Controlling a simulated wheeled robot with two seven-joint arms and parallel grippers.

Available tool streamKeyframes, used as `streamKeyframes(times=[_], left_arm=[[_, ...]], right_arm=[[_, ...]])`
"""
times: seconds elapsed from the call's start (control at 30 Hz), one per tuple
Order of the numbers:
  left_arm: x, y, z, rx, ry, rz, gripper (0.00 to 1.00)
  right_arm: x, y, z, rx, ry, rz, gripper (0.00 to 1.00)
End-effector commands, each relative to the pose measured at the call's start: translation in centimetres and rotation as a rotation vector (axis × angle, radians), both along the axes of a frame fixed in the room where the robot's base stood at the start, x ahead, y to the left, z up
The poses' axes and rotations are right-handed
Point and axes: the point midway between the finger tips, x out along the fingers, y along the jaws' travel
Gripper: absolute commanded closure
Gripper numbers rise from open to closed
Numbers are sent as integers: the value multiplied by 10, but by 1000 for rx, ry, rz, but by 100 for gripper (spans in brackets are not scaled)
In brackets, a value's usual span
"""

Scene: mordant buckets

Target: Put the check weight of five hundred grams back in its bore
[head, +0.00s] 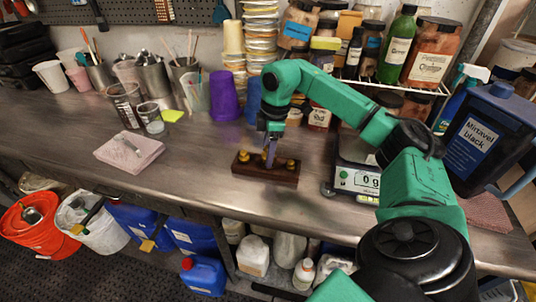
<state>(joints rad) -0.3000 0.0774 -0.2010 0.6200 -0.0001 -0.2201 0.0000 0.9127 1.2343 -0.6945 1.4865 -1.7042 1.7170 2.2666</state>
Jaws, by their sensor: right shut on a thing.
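My right gripper (270,152) points down at the middle of a dark wooden weight block (265,172) on the steel bench. It is shut on a check weight, which is mostly hidden between the fingers; I cannot tell how deep it sits in the block. A brass weight (243,156) stands at the block's left end and another brass weight (291,164) at its right end. My left gripper is not in view.
A scale (357,181) reading 0 g stands right of the block, partly behind my right arm. A large dark blue jug (487,135) is at the far right. A folded pink cloth (130,149) lies left. A purple cup (223,97) stands behind.

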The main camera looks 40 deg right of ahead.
Motion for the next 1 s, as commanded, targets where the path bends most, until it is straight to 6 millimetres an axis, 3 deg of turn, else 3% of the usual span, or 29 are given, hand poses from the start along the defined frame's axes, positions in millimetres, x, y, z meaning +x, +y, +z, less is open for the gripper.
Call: streamKeyframes(times=[0.37,0.4,0.47,0.8,1.0], left_arm=[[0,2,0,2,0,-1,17],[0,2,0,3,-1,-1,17],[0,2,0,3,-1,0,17],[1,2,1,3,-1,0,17],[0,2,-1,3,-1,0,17]], right_arm=[[0,0,-11,1,-3,1,100],[0,0,-12,0,-1,1,40],[0,0,-12,0,-1,1,17],[0,0,-10,0,-1,1,17],[0,-2,15,1,-5,0,17]])
